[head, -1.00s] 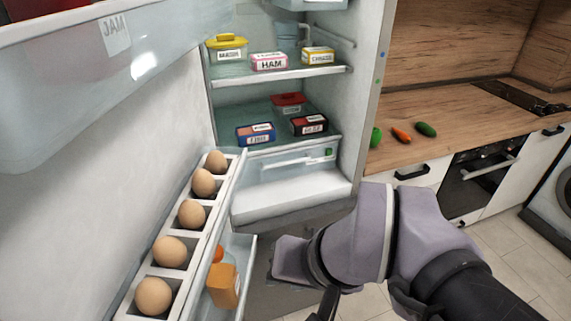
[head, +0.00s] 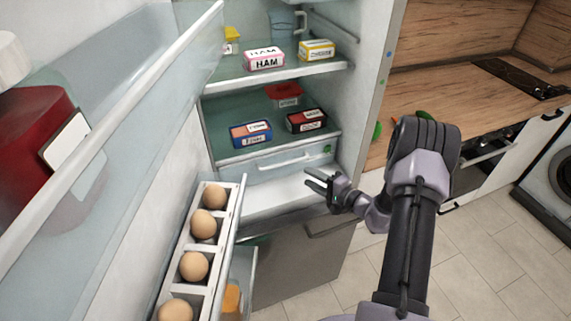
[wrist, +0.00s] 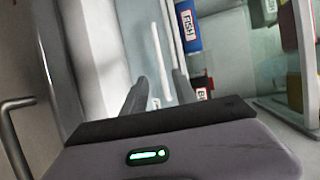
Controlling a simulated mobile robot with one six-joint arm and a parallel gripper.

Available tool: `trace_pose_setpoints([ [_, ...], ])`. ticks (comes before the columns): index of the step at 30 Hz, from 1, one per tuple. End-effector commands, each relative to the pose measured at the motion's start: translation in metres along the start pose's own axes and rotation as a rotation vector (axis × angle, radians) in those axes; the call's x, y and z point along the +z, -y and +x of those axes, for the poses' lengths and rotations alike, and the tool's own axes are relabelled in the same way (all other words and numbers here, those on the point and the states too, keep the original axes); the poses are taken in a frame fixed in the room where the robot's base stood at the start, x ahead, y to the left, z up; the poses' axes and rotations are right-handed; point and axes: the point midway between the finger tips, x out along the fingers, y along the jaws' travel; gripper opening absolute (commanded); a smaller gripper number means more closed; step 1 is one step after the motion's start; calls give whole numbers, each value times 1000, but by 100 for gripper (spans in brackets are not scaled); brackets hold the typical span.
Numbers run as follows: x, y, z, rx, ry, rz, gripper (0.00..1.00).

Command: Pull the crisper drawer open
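The crisper drawer (head: 270,166) is a pale, see-through blue drawer under the lowest glass shelf of the open fridge. It looks pushed in, and its white bar handle (head: 285,162) runs across its front. My gripper (head: 308,178) is open and empty, in front of the drawer's right part and slightly below the handle. In the wrist view the drawer handle (wrist: 161,60) shows between my two dark fingers (wrist: 160,85). The fingers look apart from the handle; the exact gap cannot be told.
The fridge door with its egg rack (head: 203,227) stands open on the left. Blue FISH box (head: 251,133) and another box (head: 306,120) sit on the shelf above the drawer. The fridge's right wall (head: 367,90) is close to my arm. The white ledge (head: 275,193) before the drawer is clear.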

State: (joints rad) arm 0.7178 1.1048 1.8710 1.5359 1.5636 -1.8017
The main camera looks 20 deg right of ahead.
Motion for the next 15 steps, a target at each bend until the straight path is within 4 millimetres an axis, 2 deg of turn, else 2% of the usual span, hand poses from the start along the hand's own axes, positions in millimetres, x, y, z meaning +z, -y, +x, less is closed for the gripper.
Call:
trace_pose_setpoints([
  [3, 2, -2, 38, 0, 6, -2, 34],
  [7, 2, -2, 74, 0, 5, -2, 34],
  [12, 2, -1, 103, 0, 4, -1, 34],
  [15, 1, 0, 110, 1, 3, -1, 34],
])
